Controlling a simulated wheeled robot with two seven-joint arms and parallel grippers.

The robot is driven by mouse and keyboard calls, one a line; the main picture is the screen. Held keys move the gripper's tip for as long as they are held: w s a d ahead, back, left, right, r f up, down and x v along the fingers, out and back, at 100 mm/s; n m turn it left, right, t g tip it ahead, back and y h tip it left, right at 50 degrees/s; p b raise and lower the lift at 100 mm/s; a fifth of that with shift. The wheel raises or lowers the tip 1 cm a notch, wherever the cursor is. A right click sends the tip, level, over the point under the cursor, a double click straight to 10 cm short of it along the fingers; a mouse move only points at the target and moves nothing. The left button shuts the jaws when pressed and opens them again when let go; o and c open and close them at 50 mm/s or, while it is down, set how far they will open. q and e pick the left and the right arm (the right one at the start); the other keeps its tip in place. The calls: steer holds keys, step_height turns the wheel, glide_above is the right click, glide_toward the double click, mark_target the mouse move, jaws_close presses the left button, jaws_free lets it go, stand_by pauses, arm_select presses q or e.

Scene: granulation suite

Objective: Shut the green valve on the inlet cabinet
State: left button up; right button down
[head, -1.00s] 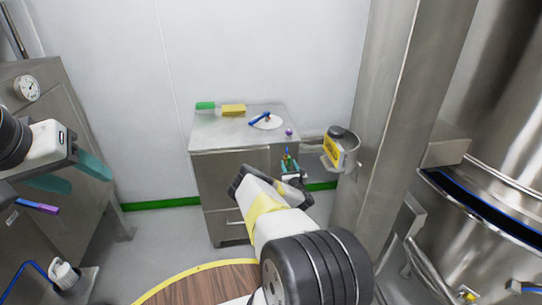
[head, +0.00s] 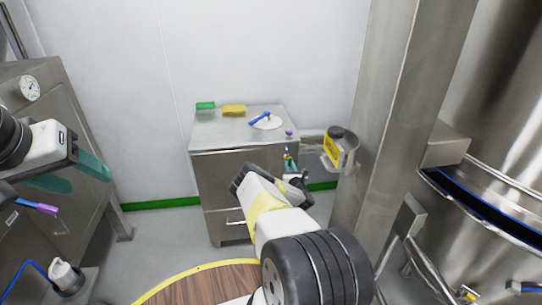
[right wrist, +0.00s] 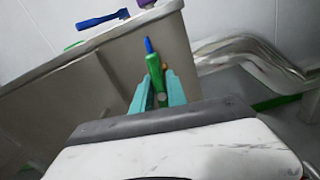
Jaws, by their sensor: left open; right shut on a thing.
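A slim green handle with a blue tip, which looks like the green valve's (right wrist: 155,72), points upward between my right gripper's teal fingers (right wrist: 160,90). My right gripper is shut on it. In the head view my right gripper (head: 290,165) is at the front right corner of the steel drawer cabinet (head: 228,176), and only the handle's small upper end shows above the fingers. Where the handle is mounted is hidden by the gripper and wrist. My left gripper (head: 92,182) is open and empty at the far left, before a steel cabinet with a gauge (head: 29,88).
A yellow-labelled jug (head: 334,147) and steel column (head: 395,120) stand right.

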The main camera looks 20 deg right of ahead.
steer(key=m, duration=0.4)
steer(key=shift+d, duration=0.2)
steer(key=m, duration=0.5)
steer(key=shift+s+d+f, duration=0.1)
steer(key=shift+d+f, duration=0.1)
steer(key=shift+f+m, duration=0.2)
steer(key=shift+m, duration=1.65)
steer(key=shift+f+m, duration=0.15)
steer(key=shift+m, duration=1.7)
steer(key=c, duration=1.3)
jaws_free()
